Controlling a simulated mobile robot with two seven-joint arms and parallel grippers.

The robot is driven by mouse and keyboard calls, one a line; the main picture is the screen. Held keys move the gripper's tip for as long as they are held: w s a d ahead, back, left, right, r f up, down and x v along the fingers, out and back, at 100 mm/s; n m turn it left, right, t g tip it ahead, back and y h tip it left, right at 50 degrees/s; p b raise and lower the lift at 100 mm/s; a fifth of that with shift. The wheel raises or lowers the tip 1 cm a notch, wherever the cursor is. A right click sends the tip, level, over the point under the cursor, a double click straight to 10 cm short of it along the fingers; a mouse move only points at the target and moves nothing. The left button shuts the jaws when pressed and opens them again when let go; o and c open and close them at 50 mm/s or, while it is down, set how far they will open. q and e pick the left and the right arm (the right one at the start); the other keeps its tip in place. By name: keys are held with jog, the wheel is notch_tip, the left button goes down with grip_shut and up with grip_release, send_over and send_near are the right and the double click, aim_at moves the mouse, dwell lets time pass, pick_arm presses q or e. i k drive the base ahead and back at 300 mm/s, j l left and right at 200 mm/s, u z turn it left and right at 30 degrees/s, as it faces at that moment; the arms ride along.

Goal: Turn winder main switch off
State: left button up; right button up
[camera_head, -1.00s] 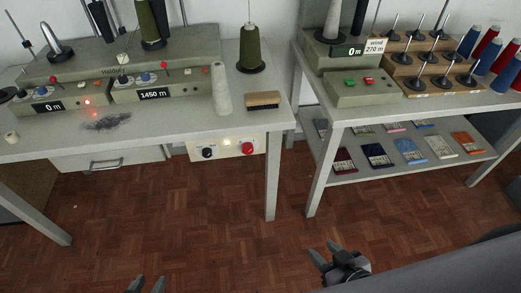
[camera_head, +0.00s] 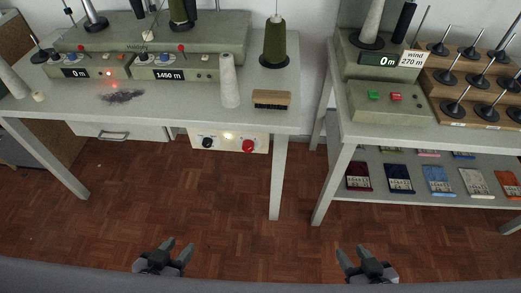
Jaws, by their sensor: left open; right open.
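The winder (camera_head: 150,65) stands on the left table, with displays reading 0 m and 1450 m. Under that table's front edge is a cream switch panel (camera_head: 228,148) with a black rotary knob (camera_head: 208,143), a lit yellowish lamp (camera_head: 228,135) and a red knob (camera_head: 249,146). Which of these is the main switch I cannot tell for sure. My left gripper (camera_head: 180,250) is open and empty over the floor, in front of and below the panel. My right gripper (camera_head: 362,255) is open and empty over the floor to the right, apart from everything.
The right table (camera_head: 350,133) holds another unit with green and red buttons, and a shelf of packets below. The floor between is clear.

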aim_at(249, 145)
jog(key=i+l, duration=0.1)
jog(key=l, duration=0.9)
jog(key=i+l, duration=0.15)
jog(key=l, duration=0.3)
jog(key=u, duration=0.05)
